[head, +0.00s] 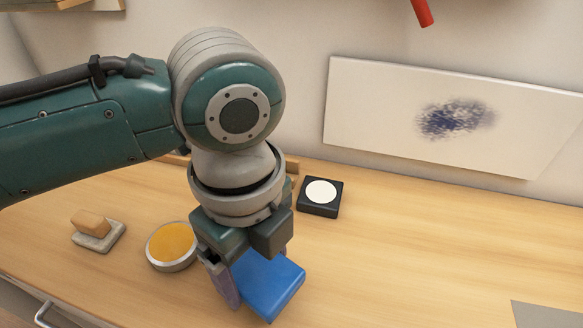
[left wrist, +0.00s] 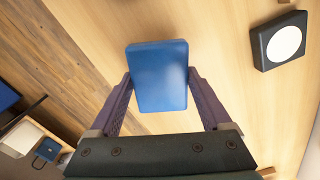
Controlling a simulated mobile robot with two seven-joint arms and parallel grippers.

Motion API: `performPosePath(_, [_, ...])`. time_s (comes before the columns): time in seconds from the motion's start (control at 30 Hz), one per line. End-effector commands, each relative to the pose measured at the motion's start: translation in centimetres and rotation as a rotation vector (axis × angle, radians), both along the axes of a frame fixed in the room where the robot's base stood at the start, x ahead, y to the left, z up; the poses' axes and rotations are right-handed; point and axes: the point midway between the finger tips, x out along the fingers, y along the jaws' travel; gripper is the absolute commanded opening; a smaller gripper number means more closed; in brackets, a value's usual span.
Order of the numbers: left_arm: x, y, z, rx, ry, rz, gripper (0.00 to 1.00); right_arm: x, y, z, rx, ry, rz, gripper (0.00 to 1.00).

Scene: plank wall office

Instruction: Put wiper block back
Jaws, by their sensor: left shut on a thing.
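The blue wiper block (head: 268,283) is a flat blue slab, held in my left gripper (head: 255,283) over the front part of the wooden desk. In the left wrist view the blue block (left wrist: 158,76) sits between the two purple fingers, one at each side edge. The fingers of the left gripper (left wrist: 160,95) are shut on it. In the head view the gripper hides part of the block, and I cannot tell how high it is above the desk. My right gripper is not in view.
On the desk (head: 430,240) stand a round tin with orange filling (head: 172,243), a tan block on a grey pad (head: 98,232) and a black square with a white disc (head: 320,196). A smudged white board (head: 390,100) leans at the wall. The desk's right middle is clear.

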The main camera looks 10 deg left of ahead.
Motion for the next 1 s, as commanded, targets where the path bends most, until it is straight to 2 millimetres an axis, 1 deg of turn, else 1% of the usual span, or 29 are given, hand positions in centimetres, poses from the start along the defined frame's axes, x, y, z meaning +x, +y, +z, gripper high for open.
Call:
performPosePath(0.03, [-0.1,0.0,-1.2,0.001,0.004,0.001,0.37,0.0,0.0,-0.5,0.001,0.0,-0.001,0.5])
performPosePath(0.13, [0.0,0.0,-2.3,0.001,0.002,0.001,0.37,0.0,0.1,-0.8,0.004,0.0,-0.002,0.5])
performPosePath(0.43, [0.0,0.0,-2.5,-0.001,0.0,0.0,0.37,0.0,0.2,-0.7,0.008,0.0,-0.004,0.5])
performPosePath(0.57, [0.0,0.0,-2.9,0.0,0.0,0.0,0.37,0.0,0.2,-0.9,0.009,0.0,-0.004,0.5])
performPosePath(0.6, [0.0,0.0,-2.8,0.0,0.0,0.0,0.86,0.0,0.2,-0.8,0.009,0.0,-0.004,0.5])
performPosePath(0.7, [0.0,0.0,-2.8,0.0,0.0,0.0,0.98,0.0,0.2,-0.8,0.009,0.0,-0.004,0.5])
performPosePath(0.73, [0.0,0.0,-2.8,0.0,0.0,0.0,1.0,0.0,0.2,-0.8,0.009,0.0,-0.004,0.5])
performPosePath(1.0, [0.0,0.0,-2.5,-0.001,0.0,0.0,1.0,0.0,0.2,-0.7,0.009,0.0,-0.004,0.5])
